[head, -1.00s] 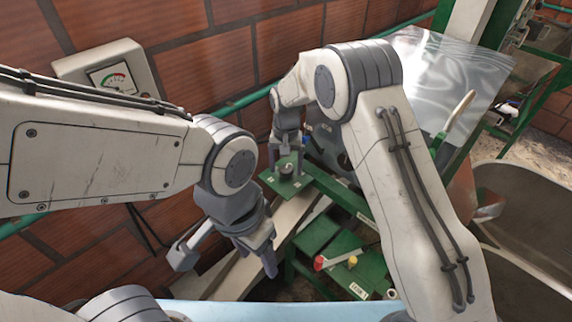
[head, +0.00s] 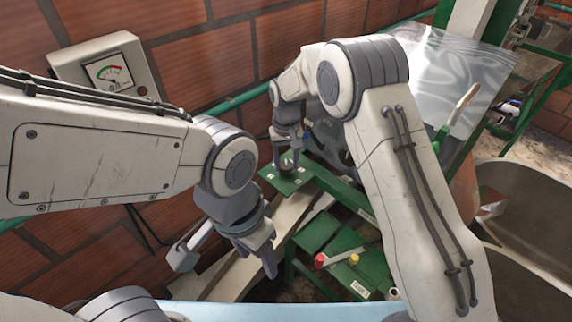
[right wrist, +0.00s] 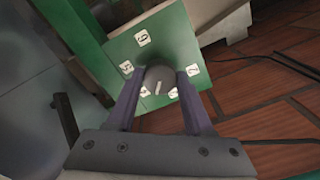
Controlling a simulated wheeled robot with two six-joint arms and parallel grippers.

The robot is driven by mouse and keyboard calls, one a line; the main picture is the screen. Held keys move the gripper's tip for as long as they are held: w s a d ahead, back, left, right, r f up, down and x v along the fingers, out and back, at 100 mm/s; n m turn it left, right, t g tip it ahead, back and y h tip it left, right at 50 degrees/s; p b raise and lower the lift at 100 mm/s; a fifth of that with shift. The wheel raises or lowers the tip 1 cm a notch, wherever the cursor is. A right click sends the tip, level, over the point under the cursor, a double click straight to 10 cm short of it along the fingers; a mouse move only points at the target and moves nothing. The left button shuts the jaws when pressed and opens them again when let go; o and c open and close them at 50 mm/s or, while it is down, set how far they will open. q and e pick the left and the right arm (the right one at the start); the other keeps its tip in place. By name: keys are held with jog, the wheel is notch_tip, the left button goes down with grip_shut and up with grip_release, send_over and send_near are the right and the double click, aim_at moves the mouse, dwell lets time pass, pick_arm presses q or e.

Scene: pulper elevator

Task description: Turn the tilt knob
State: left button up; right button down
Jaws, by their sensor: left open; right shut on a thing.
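The tilt knob (right wrist: 160,80) is a round grey knob with a pale pointer line, set on a green plate (right wrist: 176,28) with several white number labels. In the right wrist view my right gripper (right wrist: 157,82) has one finger on each side of the knob and is shut on it. The pointer aims down the picture, between the fingers. In the head view my right gripper (head: 287,157) is down at the green plate (head: 276,181), and its fingers mostly hide the knob. My left gripper (head: 262,258) is open and empty, hanging lower left, apart from the plate.
A gauge box (head: 108,73) is on the brick wall at upper left. A large grey tub (head: 520,205) stands at right.

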jog(key=n+b, duration=0.1)
jog(key=n, duration=0.2)
jog(key=shift+n, duration=0.4)
jog(key=shift+r+n+b, duration=0.1)
jog(key=shift+n+b, duration=0.35)
jog(key=shift+n, duration=1.55)
jog(key=shift+c, duration=1.4)
grip_release()
